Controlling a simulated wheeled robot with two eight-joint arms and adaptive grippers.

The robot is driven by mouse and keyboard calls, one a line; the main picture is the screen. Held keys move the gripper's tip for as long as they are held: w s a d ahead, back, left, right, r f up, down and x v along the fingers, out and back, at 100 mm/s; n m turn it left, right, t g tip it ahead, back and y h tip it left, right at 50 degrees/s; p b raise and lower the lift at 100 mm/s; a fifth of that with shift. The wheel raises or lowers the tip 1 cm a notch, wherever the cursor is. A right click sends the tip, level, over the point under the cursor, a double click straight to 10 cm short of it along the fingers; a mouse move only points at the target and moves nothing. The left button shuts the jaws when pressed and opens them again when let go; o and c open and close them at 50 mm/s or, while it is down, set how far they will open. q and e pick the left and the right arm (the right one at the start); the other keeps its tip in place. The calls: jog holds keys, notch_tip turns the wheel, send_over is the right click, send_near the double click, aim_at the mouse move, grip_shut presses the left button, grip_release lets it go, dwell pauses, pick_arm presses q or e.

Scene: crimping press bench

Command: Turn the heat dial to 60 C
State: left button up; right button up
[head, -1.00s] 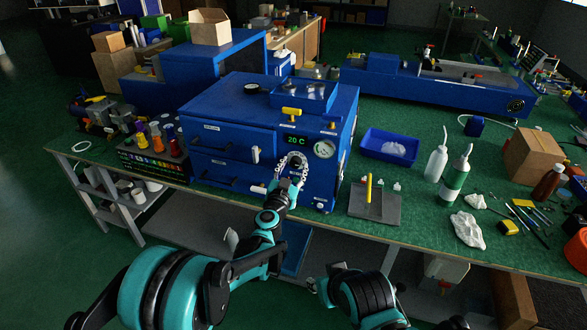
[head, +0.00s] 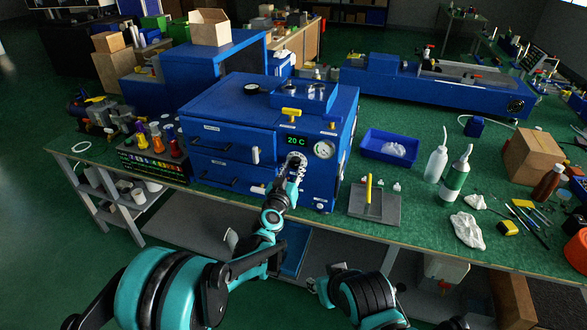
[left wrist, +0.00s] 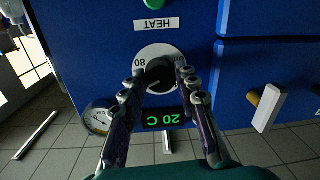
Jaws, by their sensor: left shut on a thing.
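The heat dial (left wrist: 160,76) is a dark round knob on a white scale plate on the blue press front. In the left wrist view it appears upside down, under the HEAT label (left wrist: 155,23), with 80 readable on the scale. The dial also shows in the head view (head: 296,159), partly hidden by the gripper. The green display (head: 296,141) reads 20 C. My left gripper (left wrist: 161,80) is shut on the dial, one finger on each side; it also shows in the head view (head: 294,172).
A round gauge (head: 324,149) sits right of the dial, and a white handle (head: 255,155) stands to its left. A yellow knob (head: 291,112) is above the display. A grey plate with a yellow handle (head: 374,206) and a blue tray (head: 372,153) lie right of the press.

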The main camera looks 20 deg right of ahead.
pick_arm(q)
jog(key=n, duration=0.4)
jog(key=shift+n, duration=0.3)
dwell(0.3)
jog(key=o, duration=1.2)
jog(key=shift+s, duration=0.1)
jog(key=v, duration=1.2)
jog(key=shift+r, duration=0.2)
jog(key=shift+a, duration=0.1)
